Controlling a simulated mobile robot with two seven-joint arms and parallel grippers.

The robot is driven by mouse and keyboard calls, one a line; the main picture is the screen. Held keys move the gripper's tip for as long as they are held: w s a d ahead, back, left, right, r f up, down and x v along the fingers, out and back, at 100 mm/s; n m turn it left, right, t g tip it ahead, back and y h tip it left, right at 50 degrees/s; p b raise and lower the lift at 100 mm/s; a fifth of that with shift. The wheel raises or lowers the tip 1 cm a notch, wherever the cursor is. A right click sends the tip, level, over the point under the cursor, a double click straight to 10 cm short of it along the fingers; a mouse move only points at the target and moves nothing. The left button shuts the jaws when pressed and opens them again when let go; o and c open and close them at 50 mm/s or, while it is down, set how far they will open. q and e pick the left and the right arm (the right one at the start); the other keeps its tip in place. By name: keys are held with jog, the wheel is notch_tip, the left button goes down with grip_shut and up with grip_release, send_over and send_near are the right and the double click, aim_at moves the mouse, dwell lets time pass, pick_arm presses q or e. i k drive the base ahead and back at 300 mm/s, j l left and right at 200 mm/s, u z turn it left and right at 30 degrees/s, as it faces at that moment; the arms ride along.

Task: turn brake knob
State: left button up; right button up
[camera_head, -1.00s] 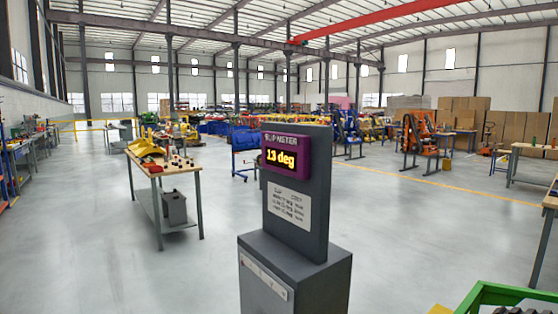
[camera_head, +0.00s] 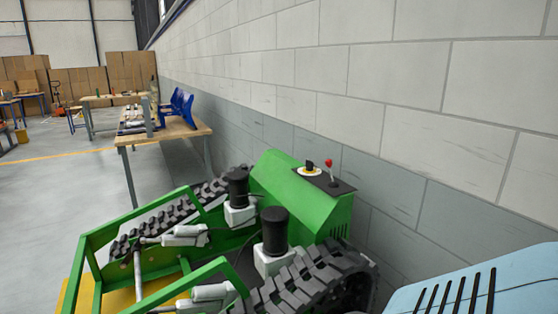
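A green tracked carrier (camera_head: 275,185) stands by the wall in the middle of the head view. On its sloped top is a black knob (camera_head: 309,166) on a pale round plate with a yellowish edge. A small lever with a red tip (camera_head: 330,170) stands just right of the knob on a dark panel. I cannot read any markings around the knob. Neither of my grippers is in view.
Black rubber tracks (camera_head: 315,285) and green frame bars lie in front of the knob. A light blue slotted housing (camera_head: 480,295) fills the bottom right. A block wall (camera_head: 400,130) runs close behind. A wooden table (camera_head: 170,134) stands behind left; open floor (camera_head: 60,200) lies left.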

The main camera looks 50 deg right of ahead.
aim_at(309, 165)
jog(key=z, duration=2.4)
jog(key=i+l, duration=0.1)
jog(key=l, duration=0.5)
jog(key=i, duration=0.05)
